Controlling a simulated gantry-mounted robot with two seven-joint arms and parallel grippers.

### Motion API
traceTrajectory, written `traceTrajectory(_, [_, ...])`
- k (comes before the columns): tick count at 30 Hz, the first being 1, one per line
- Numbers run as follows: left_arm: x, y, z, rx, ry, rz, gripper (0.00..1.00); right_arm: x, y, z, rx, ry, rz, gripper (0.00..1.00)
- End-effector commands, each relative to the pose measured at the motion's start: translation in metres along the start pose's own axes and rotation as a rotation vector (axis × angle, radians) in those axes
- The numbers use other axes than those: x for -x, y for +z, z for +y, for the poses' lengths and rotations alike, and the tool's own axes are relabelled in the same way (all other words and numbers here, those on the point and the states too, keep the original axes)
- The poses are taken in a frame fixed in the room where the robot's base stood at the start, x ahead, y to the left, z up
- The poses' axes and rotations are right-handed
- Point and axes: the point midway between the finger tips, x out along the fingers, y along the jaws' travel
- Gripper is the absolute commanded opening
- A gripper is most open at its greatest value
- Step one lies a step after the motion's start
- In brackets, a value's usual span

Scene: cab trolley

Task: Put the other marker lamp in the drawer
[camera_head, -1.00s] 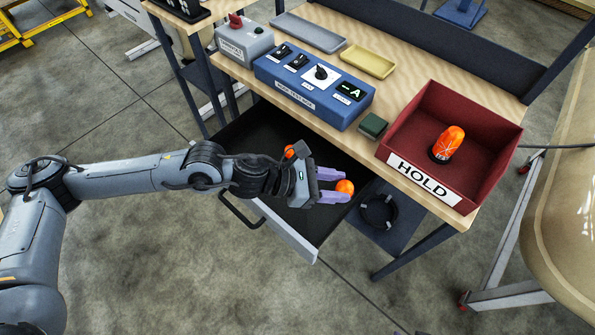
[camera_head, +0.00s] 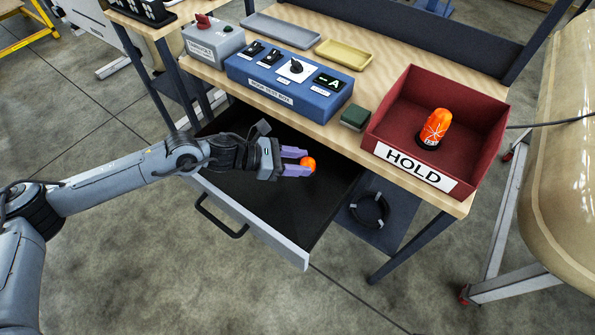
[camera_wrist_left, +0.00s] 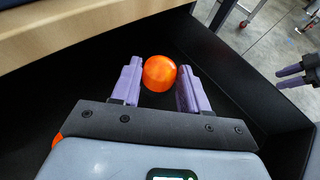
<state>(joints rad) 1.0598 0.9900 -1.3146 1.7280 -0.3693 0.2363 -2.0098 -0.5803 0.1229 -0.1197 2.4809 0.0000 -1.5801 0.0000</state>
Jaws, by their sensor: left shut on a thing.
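My left gripper (camera_head: 302,162) is shut on an orange marker lamp (camera_head: 309,164), held over the open black-lined drawer (camera_head: 290,205) under the bench. In the left wrist view the lamp's round orange top (camera_wrist_left: 159,73) shows between the purple fingers; its lower part is hidden. A bit of orange (camera_wrist_left: 57,141) shows at the left behind the gripper body, mostly hidden. Another orange lamp (camera_head: 434,127), with white crack-like lines, stands in the red HOLD bin (camera_head: 488,150). My right gripper (camera_wrist_left: 292,76) shows at the right edge of the left wrist view, fingers apart and empty.
The drawer's grey front with a black handle (camera_head: 219,221) sticks out from the bench. Above it on the bench top are a blue test box (camera_head: 285,92), a dark green block (camera_head: 355,116) and two shallow trays. A coiled black cable (camera_head: 369,211) lies on the lower shelf.

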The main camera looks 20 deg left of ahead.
Motion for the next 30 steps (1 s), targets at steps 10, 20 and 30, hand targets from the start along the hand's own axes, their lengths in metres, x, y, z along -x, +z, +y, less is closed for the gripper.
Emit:
traceTrajectory(10, [-0.009,-0.022,0.004,0.001,0.000,0.001,0.15,-0.011,0.003,-0.002,-0.005,-0.004,0.000,0.43])
traceTrajectory(20, [-0.016,-0.039,0.004,0.000,0.000,-0.001,0.15,-0.017,0.005,-0.002,-0.006,-0.005,-0.001,0.43])
traceTrajectory(30, [-0.017,-0.042,0.004,0.000,0.001,-0.001,0.50,-0.020,0.006,-0.001,-0.002,-0.002,-0.001,0.43])
